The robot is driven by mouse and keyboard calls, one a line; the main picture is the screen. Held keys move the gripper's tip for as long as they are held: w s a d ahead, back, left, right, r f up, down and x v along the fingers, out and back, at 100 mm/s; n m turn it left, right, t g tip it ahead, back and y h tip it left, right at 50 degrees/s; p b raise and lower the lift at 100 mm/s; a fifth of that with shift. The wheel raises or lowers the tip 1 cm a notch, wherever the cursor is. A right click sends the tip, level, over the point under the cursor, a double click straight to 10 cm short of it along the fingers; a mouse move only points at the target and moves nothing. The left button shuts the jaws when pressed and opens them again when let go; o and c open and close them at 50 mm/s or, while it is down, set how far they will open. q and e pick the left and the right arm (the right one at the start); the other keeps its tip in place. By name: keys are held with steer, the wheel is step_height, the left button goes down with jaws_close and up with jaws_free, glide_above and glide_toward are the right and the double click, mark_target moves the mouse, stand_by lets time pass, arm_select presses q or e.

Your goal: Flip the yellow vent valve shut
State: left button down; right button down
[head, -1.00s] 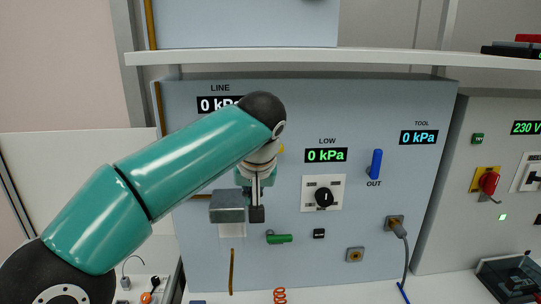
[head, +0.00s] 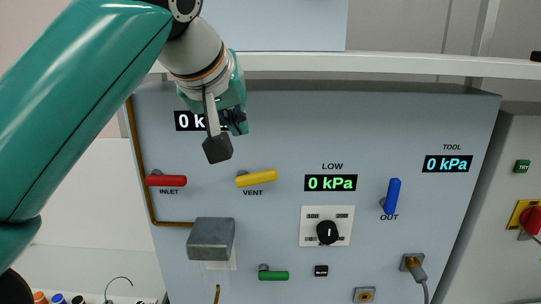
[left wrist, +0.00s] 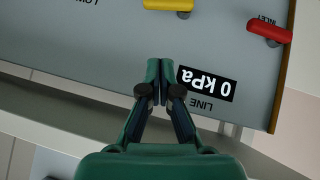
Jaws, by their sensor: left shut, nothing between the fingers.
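The yellow vent valve (head: 257,178) is a bar handle on the grey-blue panel, above the word VENT. It lies nearly horizontal, its right end slightly higher. In the left wrist view the yellow handle (left wrist: 168,4) shows at the top edge, partly cut off. My left gripper (head: 217,148) is above and to the left of the handle, in front of the LINE display and apart from the handle. Its fingers (left wrist: 160,70) are shut and empty in the left wrist view. My right gripper is not in view.
The red INLET handle (head: 166,181) is left of the yellow one. A grey metal box (head: 210,239) juts out below. The LOW display (head: 331,183), black knob (head: 327,232), blue OUT handle (head: 392,196) and green handle (head: 273,275) are nearby. A shelf (head: 400,65) runs above the panel.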

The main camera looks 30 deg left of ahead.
arm_select(q)
steer(key=w, duration=0.1)
steer(key=b, duration=0.1)
glide_above(263, 170)
steer(key=s, duration=0.3)
step_height(263, 170, down, 6)
steer(key=shift+f, duration=0.25)
steer(key=shift+w+d+f+b, duration=0.1)
steer(key=shift+f+b, duration=0.1)
steer(key=shift+f, duration=0.4)
steer(key=shift+w+d+f+b, duration=0.1)
steer(key=shift+f+b, duration=0.05)
steer(key=shift+f, duration=0.45)
steer(key=shift+d+f, duration=0.2)
steer(key=shift+f, duration=0.65)
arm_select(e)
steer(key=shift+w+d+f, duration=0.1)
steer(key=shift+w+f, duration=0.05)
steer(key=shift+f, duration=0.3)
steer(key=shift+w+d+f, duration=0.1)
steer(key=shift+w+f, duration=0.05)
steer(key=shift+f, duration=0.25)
